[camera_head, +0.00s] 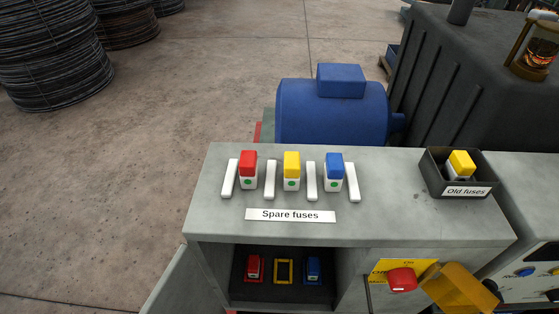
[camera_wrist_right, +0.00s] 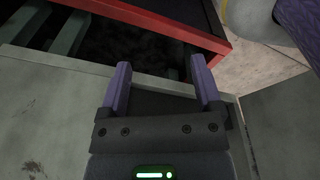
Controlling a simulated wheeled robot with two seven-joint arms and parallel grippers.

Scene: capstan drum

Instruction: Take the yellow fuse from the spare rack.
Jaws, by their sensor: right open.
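The yellow fuse (camera_head: 292,168) stands upright in the spare rack on the grey cabinet top, between two white dividers. It has a yellow cap and a white body with a green dot. A red fuse (camera_head: 248,168) stands to its left and a blue fuse (camera_head: 334,170) to its right. The "Spare fuses" label (camera_head: 290,215) lies in front. My right gripper (camera_wrist_right: 165,80) shows in the right wrist view, open with nothing between its fingers. No fuse shows in that view. Neither gripper shows in the head view.
An "Old fuses" box (camera_head: 430,173) at the right holds another yellow-capped fuse (camera_head: 460,163). The open compartment below holds red and blue fuses beside an empty yellow-framed socket (camera_head: 283,271). A red switch knob (camera_head: 402,280) and a blue motor (camera_head: 330,112) are near.

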